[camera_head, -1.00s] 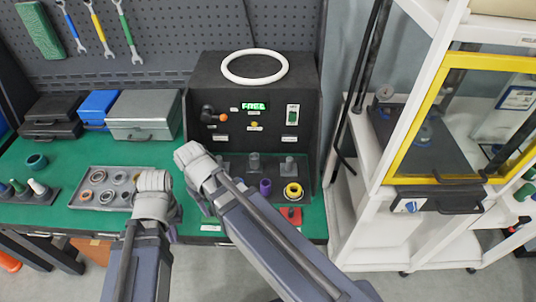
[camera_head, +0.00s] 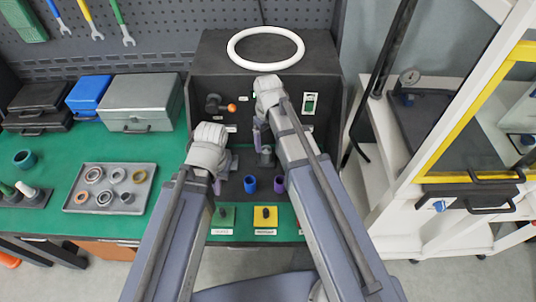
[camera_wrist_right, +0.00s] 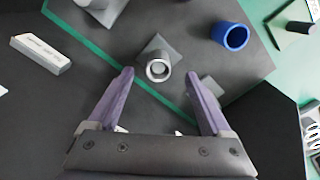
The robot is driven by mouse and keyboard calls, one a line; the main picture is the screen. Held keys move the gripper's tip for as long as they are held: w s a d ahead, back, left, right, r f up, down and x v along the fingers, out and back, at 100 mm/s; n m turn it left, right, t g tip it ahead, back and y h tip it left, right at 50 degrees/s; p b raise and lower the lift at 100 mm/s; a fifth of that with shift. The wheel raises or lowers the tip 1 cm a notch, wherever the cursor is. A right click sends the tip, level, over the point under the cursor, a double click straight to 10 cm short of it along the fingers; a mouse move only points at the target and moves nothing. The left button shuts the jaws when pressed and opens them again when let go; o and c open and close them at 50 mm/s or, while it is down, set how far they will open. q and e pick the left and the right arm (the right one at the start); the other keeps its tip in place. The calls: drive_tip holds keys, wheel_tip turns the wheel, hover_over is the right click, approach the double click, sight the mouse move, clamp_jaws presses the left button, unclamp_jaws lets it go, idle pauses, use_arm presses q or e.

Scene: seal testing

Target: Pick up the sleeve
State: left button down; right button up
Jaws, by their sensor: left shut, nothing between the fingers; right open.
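A short blue sleeve (camera_head: 250,184) stands upright on the dark base of the test box, with a narrower purple sleeve (camera_head: 279,184) to its right. The blue sleeve also shows in the right wrist view (camera_wrist_right: 231,36), ahead and right of the fingers. A grey post (camera_head: 265,156) on a square plate stands behind them. My right gripper (camera_head: 259,132) is open and empty above the base; in the right wrist view, the post (camera_wrist_right: 158,68) appears between its fingertips. My left gripper (camera_head: 218,184) is shut and empty, left of the blue sleeve. My right arm hides part of the base.
The dark test box (camera_head: 225,80) carries a white ring (camera_head: 266,48) on top. Green (camera_head: 221,220) and yellow (camera_head: 264,222) blocks with dark knobs sit in front. A grey tray (camera_head: 84,202) of rings lies left. A yellow-framed cabinet (camera_head: 468,105) stands right.

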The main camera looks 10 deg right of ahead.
sight(266, 151)
use_arm(q)
drive_tip(key=shift+f+b, duration=2.7)
drive_tip(key=shift+f, duration=0.35)
use_arm(e)
drive_tip(key=shift+w+a+f, duration=0.1)
drive_tip(key=shift+w+f, duration=0.1)
drive_tip(key=shift+f, duration=0.8)
drive_tip(key=shift+w+a+f, duration=0.1)
drive_tip(key=shift+w+f, duration=0.1)
drive_tip(key=shift+f, duration=0.85)
drive_tip(key=shift+w+f, duration=0.2)
drive_tip(key=shift+f, duration=0.8)
use_arm(q)
drive_tip(key=shift+f+b, duration=0.5)
use_arm(e)
drive_tip(key=shift+f, duration=0.5)
use_arm(q)
drive_tip(key=shift+r, duration=0.1)
use_arm(e)
drive_tip(key=shift+r, duration=0.1)
clamp_jaws()
